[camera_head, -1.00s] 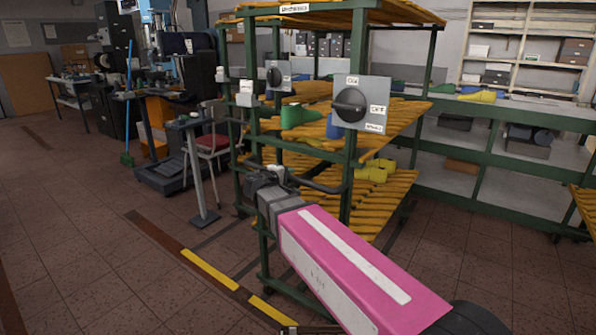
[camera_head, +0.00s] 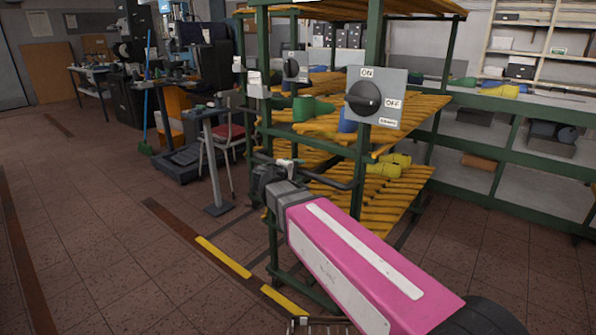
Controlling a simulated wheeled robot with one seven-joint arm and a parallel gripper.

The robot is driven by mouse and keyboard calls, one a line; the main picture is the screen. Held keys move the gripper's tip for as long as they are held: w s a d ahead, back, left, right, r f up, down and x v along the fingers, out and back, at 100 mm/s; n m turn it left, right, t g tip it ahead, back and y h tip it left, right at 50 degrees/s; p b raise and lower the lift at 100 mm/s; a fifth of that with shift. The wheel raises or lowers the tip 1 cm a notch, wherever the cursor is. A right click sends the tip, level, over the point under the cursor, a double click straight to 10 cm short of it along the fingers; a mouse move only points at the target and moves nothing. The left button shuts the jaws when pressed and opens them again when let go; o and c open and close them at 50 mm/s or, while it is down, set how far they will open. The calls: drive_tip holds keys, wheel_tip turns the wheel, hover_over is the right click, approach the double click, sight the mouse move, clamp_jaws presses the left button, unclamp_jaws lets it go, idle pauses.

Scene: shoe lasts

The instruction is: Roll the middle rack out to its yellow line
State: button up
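The rack in front of me has a green frame (camera_head: 372,40) and slanted yellow slatted shelves (camera_head: 385,212). It carries green, blue and yellow shoe lasts. A dark bar handle (camera_head: 335,183) crosses its near side below a grey ON/OFF switch box (camera_head: 376,98). My gripper (camera_head: 264,180), at the end of my pink arm, is at the left end of this handle. Its fingers are dark and partly hidden by my wrist, so I cannot tell whether they close around the bar. A yellow floor line (camera_head: 222,257) runs close by the rack's near foot, with a second yellow piece (camera_head: 285,300).
A grey pedestal stand (camera_head: 212,160) and a red-seated chair (camera_head: 222,135) stand left of the rack. A green bench (camera_head: 520,165) runs behind and to the right. The tiled floor (camera_head: 100,240) at the left front is open.

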drive_tip(key=v, duration=1)
drive_tip(key=shift+s+a, duration=0.25)
drive_tip(key=shift+s, duration=0.05)
drive_tip(key=shift+r, duration=0.15)
